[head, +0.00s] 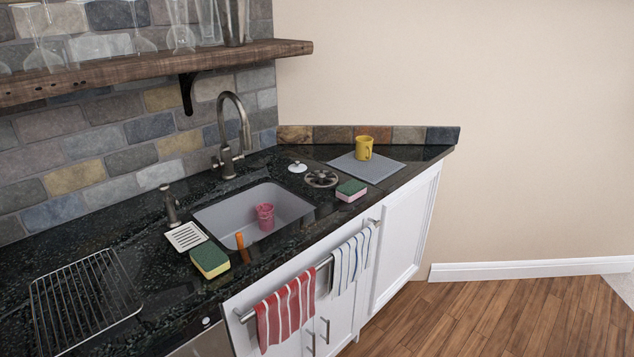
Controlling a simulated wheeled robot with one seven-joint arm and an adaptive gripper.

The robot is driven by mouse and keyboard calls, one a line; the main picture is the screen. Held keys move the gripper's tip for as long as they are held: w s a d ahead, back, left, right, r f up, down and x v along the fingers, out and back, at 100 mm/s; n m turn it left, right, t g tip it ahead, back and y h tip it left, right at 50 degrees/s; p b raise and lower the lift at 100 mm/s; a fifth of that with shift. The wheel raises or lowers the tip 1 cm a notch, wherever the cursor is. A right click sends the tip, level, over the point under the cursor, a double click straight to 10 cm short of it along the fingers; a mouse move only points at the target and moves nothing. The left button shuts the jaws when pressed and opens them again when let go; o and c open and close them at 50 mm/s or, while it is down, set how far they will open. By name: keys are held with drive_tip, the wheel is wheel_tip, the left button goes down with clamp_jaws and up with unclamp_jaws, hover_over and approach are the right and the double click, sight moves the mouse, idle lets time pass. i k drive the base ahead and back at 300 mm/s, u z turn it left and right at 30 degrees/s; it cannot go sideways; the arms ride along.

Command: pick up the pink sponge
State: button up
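The pink sponge (350,193) has a pink side and a dark green top. It lies on the black counter (310,165) to the right of the sink, close to the front edge. A second sponge (210,258), yellow with a green top, lies on the counter at the left front of the sink. My gripper is not in view, and no part of my arm shows.
The sink (215,215) holds a pink cup (265,215) and an orange item (240,240). A tall faucet (228,140) stands behind. A yellow mug (364,147) stands on a grey mat (385,170). A wooden shelf (150,72) overhangs. Towels (287,312) hang in front.

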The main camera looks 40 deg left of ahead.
sight(350, 192)
drive_tip(key=u, duration=0.75)
drive_tip(key=i, duration=0.65)
drive_tip(key=u, duration=0.75)
